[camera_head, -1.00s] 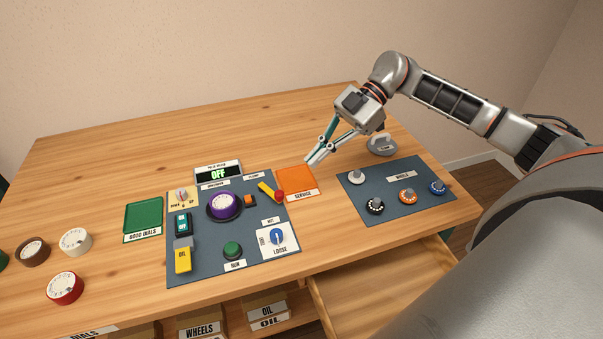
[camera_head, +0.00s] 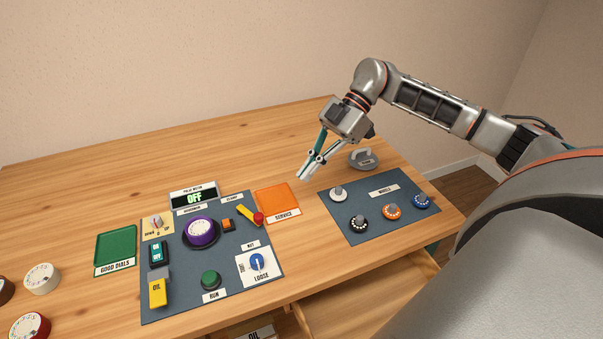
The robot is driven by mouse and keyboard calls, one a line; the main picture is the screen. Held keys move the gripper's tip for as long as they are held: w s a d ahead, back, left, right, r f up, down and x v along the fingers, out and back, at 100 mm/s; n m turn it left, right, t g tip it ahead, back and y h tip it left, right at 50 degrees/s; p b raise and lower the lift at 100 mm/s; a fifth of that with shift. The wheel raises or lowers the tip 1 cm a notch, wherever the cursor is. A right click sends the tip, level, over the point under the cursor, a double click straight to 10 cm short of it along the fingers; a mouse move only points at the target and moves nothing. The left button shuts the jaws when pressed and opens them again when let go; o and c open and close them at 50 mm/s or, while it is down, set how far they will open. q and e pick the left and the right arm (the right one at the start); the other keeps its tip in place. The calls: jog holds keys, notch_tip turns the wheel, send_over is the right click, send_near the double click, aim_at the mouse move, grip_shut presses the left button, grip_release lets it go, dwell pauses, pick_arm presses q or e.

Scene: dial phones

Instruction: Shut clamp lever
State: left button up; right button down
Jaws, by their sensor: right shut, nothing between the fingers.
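The clamp lever (camera_head: 246,214) is a yellow bar with a red knob (camera_head: 258,219) at its right end, on the upper right of the blue-grey panel (camera_head: 219,273). It lies slanted, with the red end toward the lower right, beside a small orange block (camera_head: 227,225). A purple dial (camera_head: 200,231) sits in a dark round holder to its left. My right gripper (camera_head: 304,177) is shut and empty, above the table to the upper right of the lever and apart from it. My left gripper is not in view.
An orange service tray (camera_head: 278,197) lies between the lever and the right-hand mat (camera_head: 376,234), which holds several knobs. A grey handled object (camera_head: 362,158) stands behind that mat. A green tray (camera_head: 115,243) is left of the panel. An open drawer (camera_head: 370,295) juts out below the front edge.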

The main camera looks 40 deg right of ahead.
aim_at(249, 212)
jog(key=x, duration=0.7)
jog(key=a, duration=0.3)
jog(key=shift+a+f, duration=0.15)
jog(key=shift+a, duration=0.55)
